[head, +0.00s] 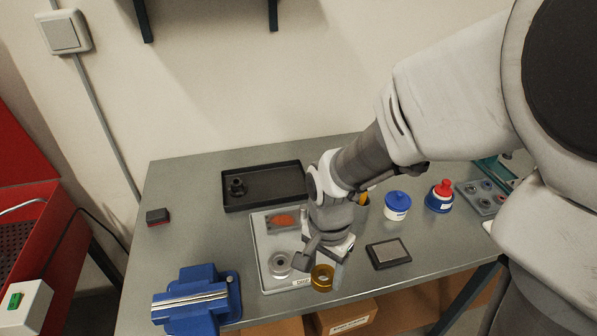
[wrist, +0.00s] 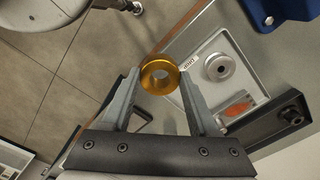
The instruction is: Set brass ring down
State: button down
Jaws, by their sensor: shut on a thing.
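The brass ring (head: 322,278) is a gold-coloured ring with a round hole, held at the tips of my gripper (head: 323,268). In the wrist view the ring (wrist: 151,75) sits between the two fingertips of my gripper (wrist: 158,80), which are shut on it. In the head view it shows over the front right corner of a light grey tray (head: 263,250), near a small label. I cannot tell how high above the tray or bench it is. The tray holds a grey metal ring-shaped part (head: 280,264) and an orange-red patch on a dark plate (head: 284,221).
A blue vise (head: 195,300) stands at the front left. A black tray (head: 262,188) with a dark part lies behind. A dark-framed flat pad (head: 388,253) lies to the right, with a blue-lidded tub (head: 397,205) and a red-capped bottle (head: 440,196) beyond. The bench's left side is mostly clear.

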jog(key=shift+w+f, duration=0.15)
jog(key=shift+w, duration=0.35)
jog(key=w+f, duration=0.2)
jog(key=w, duration=0.1)
jog(key=w+f, duration=0.2)
jog(key=w, duration=0.2)
jog(key=w+a+f, duration=0.1)
jog(key=w+f, duration=0.2)
jog(key=w, duration=0.1)
jog(key=shift+f+p, duration=0.35)
jog(key=shift+f, duration=1.5)
jog(key=shift+f, duration=0.1)
jog(key=shift+c, duration=0.8)
grip_release()
